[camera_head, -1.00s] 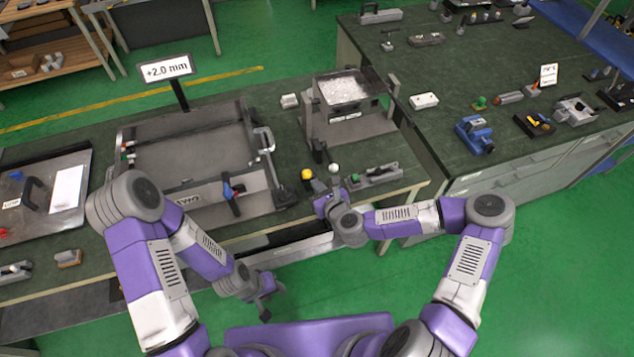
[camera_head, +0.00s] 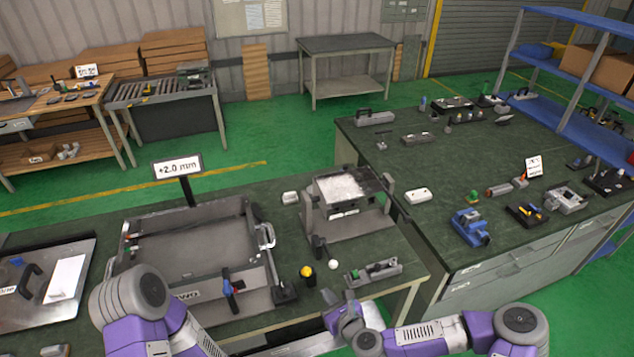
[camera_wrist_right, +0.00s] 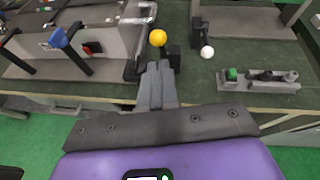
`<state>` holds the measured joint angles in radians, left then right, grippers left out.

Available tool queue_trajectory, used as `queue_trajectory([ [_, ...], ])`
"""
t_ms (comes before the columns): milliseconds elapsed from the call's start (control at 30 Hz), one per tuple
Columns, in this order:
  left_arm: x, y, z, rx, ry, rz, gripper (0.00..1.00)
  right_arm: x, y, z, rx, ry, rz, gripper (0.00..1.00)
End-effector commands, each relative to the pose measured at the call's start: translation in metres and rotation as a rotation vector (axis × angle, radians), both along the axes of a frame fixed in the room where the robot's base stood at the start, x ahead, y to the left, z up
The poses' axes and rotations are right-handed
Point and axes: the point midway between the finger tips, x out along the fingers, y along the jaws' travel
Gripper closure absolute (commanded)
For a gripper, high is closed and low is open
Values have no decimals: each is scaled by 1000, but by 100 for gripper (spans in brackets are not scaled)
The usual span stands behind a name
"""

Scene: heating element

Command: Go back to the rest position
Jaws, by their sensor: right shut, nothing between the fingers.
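My right gripper (camera_head: 333,306) is at the front edge of the green-topped bench (camera_head: 415,262), just in front of the yellow ball knob (camera_head: 306,271) and the white ball knob (camera_head: 333,264). In the right wrist view its fingers (camera_wrist_right: 156,72) are together with nothing between them. They point at the bench below the yellow knob (camera_wrist_right: 157,38). My left arm (camera_head: 150,310) shows at the lower left of the head view. Its gripper is out of the picture.
A grey metal tray fixture (camera_head: 190,222) with a "+2.0 mm" sign (camera_head: 177,167) stands on the bench. A stand with a tilted tray (camera_head: 345,188) is right of it. A small block with a green part (camera_head: 373,270) lies near the edge. Green floor is clear between benches.

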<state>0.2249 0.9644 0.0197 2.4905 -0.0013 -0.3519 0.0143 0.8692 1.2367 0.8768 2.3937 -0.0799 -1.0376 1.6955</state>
Motion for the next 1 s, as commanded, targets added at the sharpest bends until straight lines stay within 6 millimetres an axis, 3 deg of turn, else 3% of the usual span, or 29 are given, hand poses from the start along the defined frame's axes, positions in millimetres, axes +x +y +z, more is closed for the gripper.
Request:
queue_trajectory([
  [167,0,0,-9,0,0,0,57,-8,8,-19,-71,1,67,100],
  [267,0,0,-29,0,0,0,57,-28,24,-58,-232,-6,226,100],
  [467,0,0,-81,0,1,0,57,-95,42,-170,-694,-73,744,100],
  [600,0,0,-115,0,0,0,57,-141,29,-237,-972,-163,1131,100],
  [700,0,0,-137,0,0,0,57,-169,12,-275,-1122,-238,1394,100],
  [833,0,0,-159,0,0,0,57,-195,-12,-306,-1245,-330,1667,100],
  [1000,0,0,-171,0,0,0,57,-211,-31,-322,-1308,-409,1863,100],
])
